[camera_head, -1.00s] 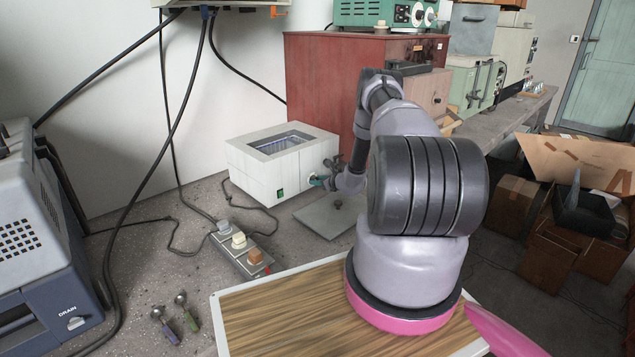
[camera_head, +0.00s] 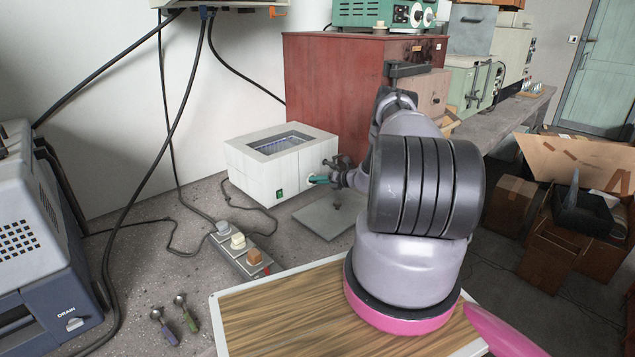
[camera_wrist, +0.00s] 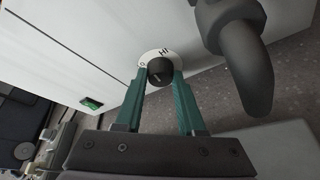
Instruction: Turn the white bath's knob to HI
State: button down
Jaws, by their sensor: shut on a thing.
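The white bath (camera_head: 250,172) sits on the bench against the wall, its open basin on top. Its black knob (camera_wrist: 159,71) sits on a round white dial on the side panel in the wrist view. The dial's HI mark (camera_wrist: 164,51) shows at the upper right of the knob, and part of another mark shows to the left. My gripper (camera_wrist: 161,80) has its teal fingers on either side of the knob, shut on it. In the head view my gripper (camera_head: 319,179) meets the bath's right side. I cannot clearly read where the knob points.
A grey plate (camera_head: 322,220) with a small dark post lies just right of the bath. A power strip (camera_head: 240,250) and cables lie in front. A red cabinet (camera_head: 325,85) stands behind. A blue-grey machine (camera_head: 45,240) stands at left.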

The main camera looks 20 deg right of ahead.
jog(key=m, duration=0.1)
jog(key=m+y, duration=0.1)
jog(key=shift+d+f+m+y, duration=0.15)
jog(key=shift+m+y, duration=0.15)
jog(key=shift+m+t+y, duration=0.3)
jog(key=shift+m+y, duration=0.5)
jog(key=shift+m, duration=0.6)
jog(key=c, duration=0.5)
grip_release()
jog(key=v, duration=1)
jog(key=shift+s+d, duration=0.25)
jog(key=shift+d, duration=0.05)
